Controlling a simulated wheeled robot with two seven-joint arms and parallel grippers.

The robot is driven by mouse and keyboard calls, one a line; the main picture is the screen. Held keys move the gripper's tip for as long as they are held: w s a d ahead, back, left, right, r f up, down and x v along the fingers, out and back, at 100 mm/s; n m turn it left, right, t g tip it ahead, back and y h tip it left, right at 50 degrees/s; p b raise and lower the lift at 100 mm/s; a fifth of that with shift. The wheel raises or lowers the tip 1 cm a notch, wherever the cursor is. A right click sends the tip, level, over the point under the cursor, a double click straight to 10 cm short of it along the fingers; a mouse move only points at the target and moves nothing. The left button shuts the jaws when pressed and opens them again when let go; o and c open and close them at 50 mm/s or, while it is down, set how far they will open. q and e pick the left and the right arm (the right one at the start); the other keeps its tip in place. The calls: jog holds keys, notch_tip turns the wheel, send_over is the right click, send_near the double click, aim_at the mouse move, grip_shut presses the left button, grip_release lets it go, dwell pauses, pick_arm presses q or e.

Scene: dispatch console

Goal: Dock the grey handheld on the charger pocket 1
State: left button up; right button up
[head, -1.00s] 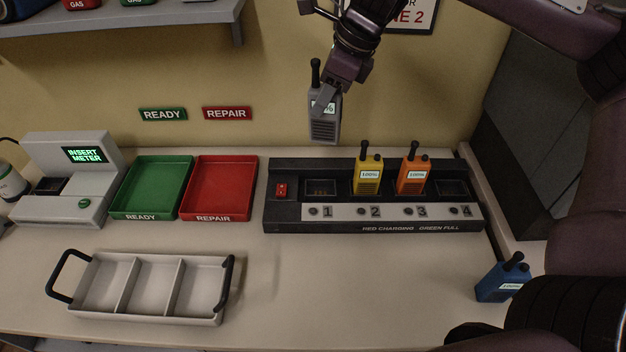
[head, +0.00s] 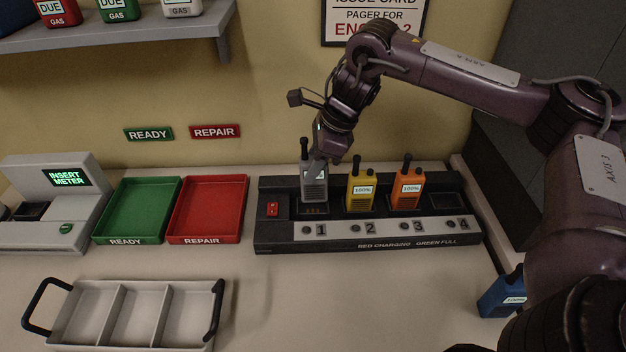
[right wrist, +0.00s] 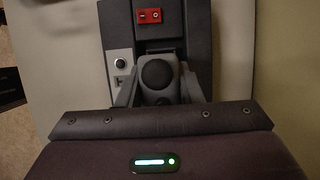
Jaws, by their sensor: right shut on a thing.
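The grey handheld (head: 314,190) is upright with its antenna up, over pocket 1 of the black charger (head: 272,236). Gold contacts in pocket 1 (head: 313,210) still show just below the handheld's lower edge, so it looks slightly above the pocket floor; I cannot tell if it touches the rim. My right gripper (head: 317,170) is shut on the handheld's upper part. In the right wrist view the handheld's dark round top (right wrist: 157,74) sits between the fingers. The left gripper is not in view.
A yellow handheld (head: 360,192) stands in pocket 2 and an orange one (head: 407,190) in pocket 3. Pocket 4 (head: 446,201) is empty. A red switch (head: 272,209) is left of pocket 1.

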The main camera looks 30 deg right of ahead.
jog(key=shift+f+p, duration=0.4)
jog(key=shift+f, duration=1.95)
jog(key=o, duration=1.1)
jog(key=shift+o, duration=0.2)
jog(key=v, duration=1.2)
jog(key=shift+a, duration=0.1)
